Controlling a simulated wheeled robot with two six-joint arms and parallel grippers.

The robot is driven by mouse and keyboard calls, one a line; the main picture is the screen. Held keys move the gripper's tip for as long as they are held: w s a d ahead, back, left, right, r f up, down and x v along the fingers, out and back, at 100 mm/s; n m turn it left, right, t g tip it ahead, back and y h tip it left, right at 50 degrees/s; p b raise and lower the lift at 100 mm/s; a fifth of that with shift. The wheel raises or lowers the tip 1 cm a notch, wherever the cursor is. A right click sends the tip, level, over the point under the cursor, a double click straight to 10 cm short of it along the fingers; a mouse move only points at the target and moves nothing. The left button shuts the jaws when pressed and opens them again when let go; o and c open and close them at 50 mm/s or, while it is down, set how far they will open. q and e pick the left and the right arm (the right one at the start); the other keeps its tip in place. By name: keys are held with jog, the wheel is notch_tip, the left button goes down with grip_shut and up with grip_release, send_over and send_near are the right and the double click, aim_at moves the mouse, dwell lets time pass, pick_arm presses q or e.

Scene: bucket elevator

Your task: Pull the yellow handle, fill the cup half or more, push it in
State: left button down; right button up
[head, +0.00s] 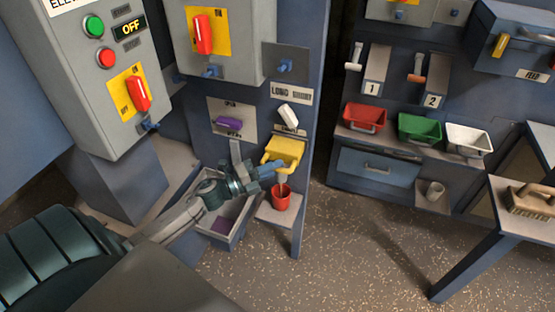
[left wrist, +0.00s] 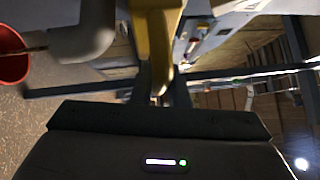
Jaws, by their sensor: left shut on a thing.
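The yellow handle piece (head: 284,151) sticks out from the front of the dark blue machine post, pulled forward like a small tray. My left gripper (head: 268,170) is shut on it at its lower front; in the left wrist view the yellow part (left wrist: 155,38) runs down between my fingers. The red cup (head: 282,200) stands upright on a small shelf below it, and a thin brown stream runs into it. In the left wrist view the cup (left wrist: 10,55) is cut by the left edge. Its fill level cannot be told. My right gripper is not in view.
An open grey bin (head: 222,222) stands below my left wrist. A white handle (head: 288,115) and a purple handle (head: 228,122) are above. Red (head: 365,117), green (head: 419,128) and white (head: 467,138) buckets sit on the right rack. Floor (head: 345,240) at the centre is clear.

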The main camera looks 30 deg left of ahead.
pick_arm(q)
jog(key=shift+s+d+f, duration=0.1)
jog(key=shift+s+f, duration=0.05)
jog(key=shift+s, duration=0.25)
jog(key=c, duration=1.4)
grip_release()
jog(key=shift+s, duration=0.1)
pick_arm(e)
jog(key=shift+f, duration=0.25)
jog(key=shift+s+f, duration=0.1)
